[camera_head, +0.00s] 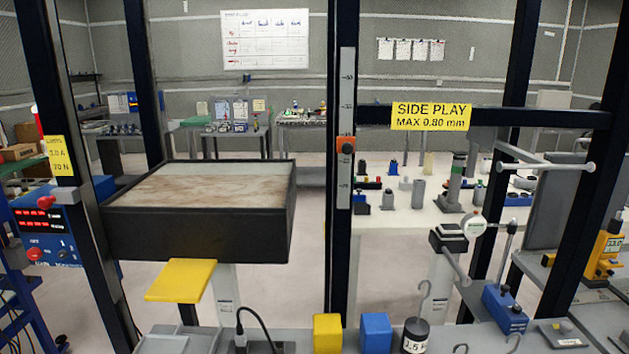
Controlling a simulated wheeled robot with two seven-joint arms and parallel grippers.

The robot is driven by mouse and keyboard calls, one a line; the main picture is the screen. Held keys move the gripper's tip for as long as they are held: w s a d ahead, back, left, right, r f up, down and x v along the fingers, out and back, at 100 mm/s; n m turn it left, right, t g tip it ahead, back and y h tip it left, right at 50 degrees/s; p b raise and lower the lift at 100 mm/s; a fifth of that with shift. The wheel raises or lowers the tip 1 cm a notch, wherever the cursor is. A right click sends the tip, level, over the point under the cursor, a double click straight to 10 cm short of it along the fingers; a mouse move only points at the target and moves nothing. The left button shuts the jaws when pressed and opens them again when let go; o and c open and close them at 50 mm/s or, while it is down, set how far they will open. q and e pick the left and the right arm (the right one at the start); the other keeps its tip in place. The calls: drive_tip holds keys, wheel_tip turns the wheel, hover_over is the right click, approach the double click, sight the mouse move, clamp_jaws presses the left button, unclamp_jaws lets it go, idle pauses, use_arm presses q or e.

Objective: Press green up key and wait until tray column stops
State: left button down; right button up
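A large black tray (200,233) with a worn pale-brown top stands left of centre. A white column (226,290) shows beneath it. A scale strip (346,100) with an orange slider (346,145) runs up the middle dark post. A blue control box (52,235) with red number displays and red knobs is at the left edge. I cannot make out a green up key in this view. Neither of my grippers is in view.
A yellow plate (181,280) juts out below the tray. Yellow (327,334) and blue (376,333) blocks and a hooked weight (415,336) stand along the front. Dark posts frame the scene. A white table (400,215) with small parts lies behind, right.

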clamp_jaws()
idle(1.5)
